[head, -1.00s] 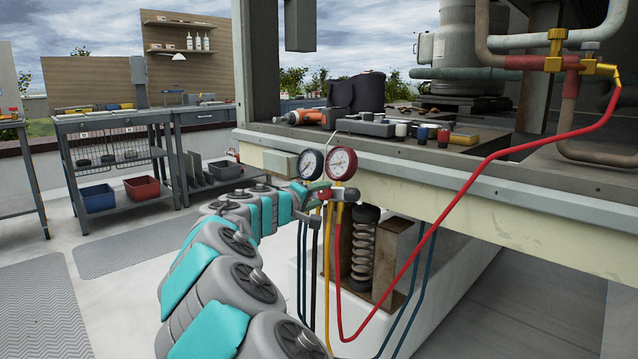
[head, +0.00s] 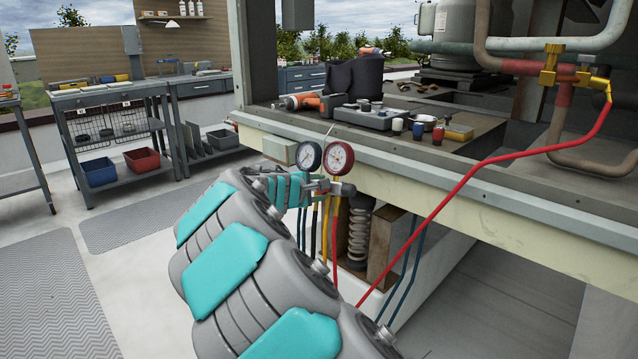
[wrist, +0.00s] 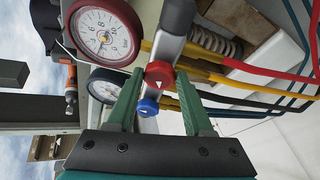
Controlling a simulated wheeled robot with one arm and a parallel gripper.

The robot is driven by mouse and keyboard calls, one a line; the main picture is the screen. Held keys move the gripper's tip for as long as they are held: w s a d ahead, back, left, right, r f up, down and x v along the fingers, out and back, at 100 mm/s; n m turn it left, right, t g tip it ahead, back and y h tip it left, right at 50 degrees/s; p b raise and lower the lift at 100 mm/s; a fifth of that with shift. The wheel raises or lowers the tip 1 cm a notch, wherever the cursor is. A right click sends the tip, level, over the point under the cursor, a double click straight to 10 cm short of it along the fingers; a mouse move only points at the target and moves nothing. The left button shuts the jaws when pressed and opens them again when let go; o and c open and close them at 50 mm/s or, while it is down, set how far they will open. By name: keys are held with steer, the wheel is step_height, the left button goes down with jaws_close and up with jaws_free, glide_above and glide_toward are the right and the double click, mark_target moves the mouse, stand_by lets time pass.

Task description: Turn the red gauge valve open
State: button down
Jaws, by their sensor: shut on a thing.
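The red gauge valve (wrist: 159,73) is a round red knob with a pale triangle mark, on the grey manifold body (wrist: 172,38). My gripper (wrist: 161,75) has its green fingers on either side of this knob and is shut on it. A blue knob (wrist: 148,107) sits nearer the palm, also between the fingers. The red-rimmed gauge (wrist: 100,34) is at upper left in the wrist view and also shows in the head view (head: 340,157). A dark blue gauge (head: 308,157) is beside it. In the head view my arm hides most of the gripper and the knobs.
Yellow, red and dark hoses hang below the manifold; the red hose (head: 470,180) runs up to brass fittings (head: 553,62). The cooler's pale ledge (head: 480,187) is just behind the gauges, with tools on the deck above. A spring (head: 359,232) stands below. Open floor lies left.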

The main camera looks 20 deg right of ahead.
steer(key=shift+a, duration=0.1)
stand_by(0.4)
steer(key=shift+c, duration=1.4)
jaws_free()
steer(key=v, duration=0.7)
steer(key=shift+s+a+r+b, duration=0.15)
steer(key=shift+a+b, duration=0.15)
steer(key=shift+b, duration=0.05)
